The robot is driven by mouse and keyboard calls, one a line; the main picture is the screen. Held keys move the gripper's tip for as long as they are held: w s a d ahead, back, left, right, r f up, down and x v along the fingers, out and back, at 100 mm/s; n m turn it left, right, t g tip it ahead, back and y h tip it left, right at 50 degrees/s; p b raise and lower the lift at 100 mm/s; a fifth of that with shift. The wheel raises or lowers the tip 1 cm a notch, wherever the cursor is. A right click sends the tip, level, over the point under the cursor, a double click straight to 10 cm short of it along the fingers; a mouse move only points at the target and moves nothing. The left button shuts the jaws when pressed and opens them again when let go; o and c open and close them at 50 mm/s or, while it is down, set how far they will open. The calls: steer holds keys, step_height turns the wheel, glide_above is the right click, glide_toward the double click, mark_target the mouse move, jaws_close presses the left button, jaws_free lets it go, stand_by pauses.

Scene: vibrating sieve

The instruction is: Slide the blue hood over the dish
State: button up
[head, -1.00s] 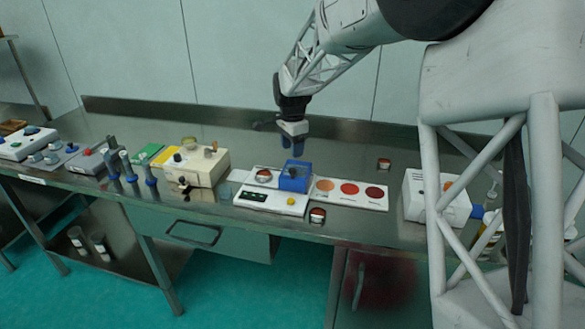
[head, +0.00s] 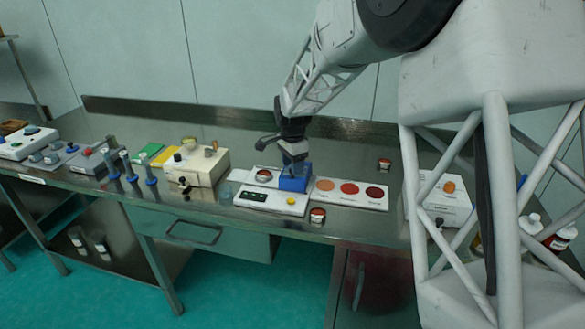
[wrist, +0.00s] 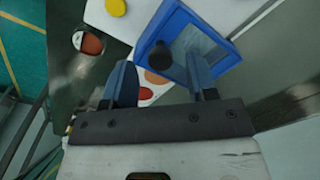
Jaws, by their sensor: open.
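The blue hood (head: 292,184) sits at the right end of a white device (head: 271,203). In the wrist view the hood (wrist: 154,28) shows a blue frame, a clear pane and a dark round knob (wrist: 160,53). My gripper (head: 295,163) is just above the hood, pointing down. In the wrist view my gripper (wrist: 160,78) is open, its fingers on either side of the knob's line; contact cannot be told.
A white card with coloured circles (head: 350,194) lies right of the device. A small jar (head: 317,216) stands in front, near the bench edge, and another (head: 384,165) behind the card. A cream box (head: 200,166) and blue-based stands (head: 150,181) are to the left.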

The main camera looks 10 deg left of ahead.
steer(key=shift+f, duration=0.75)
jaws_close()
